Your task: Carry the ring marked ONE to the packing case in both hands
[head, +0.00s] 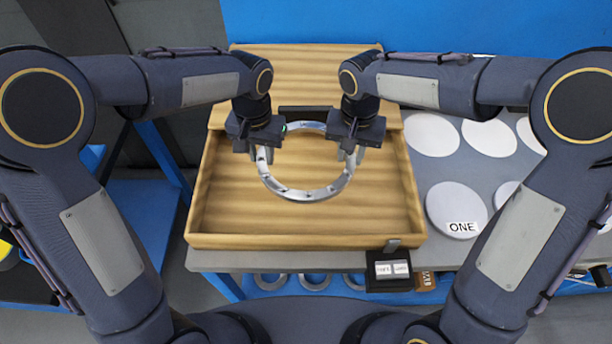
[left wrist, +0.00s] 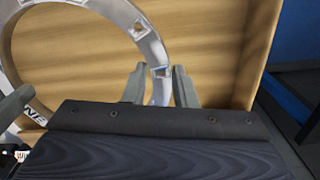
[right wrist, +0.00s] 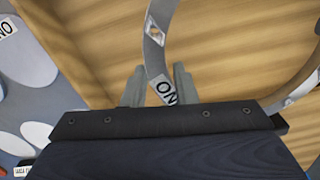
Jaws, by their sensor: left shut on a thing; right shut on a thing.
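The silvery metal ring (head: 305,194) is held level between my two grippers, over the inside of the open wooden packing case (head: 300,241). My left gripper (head: 264,155) is shut on the ring's left side, which also shows in the left wrist view (left wrist: 150,50). The ring's far part is partly hidden by the grippers. I cannot tell exactly how high the ring is above the case floor.
A grey table on the right bears several pale round discs, one labelled ONE (head: 457,210). Several rings (head: 314,282) lie on a blue shelf below. A blue wall stands behind.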

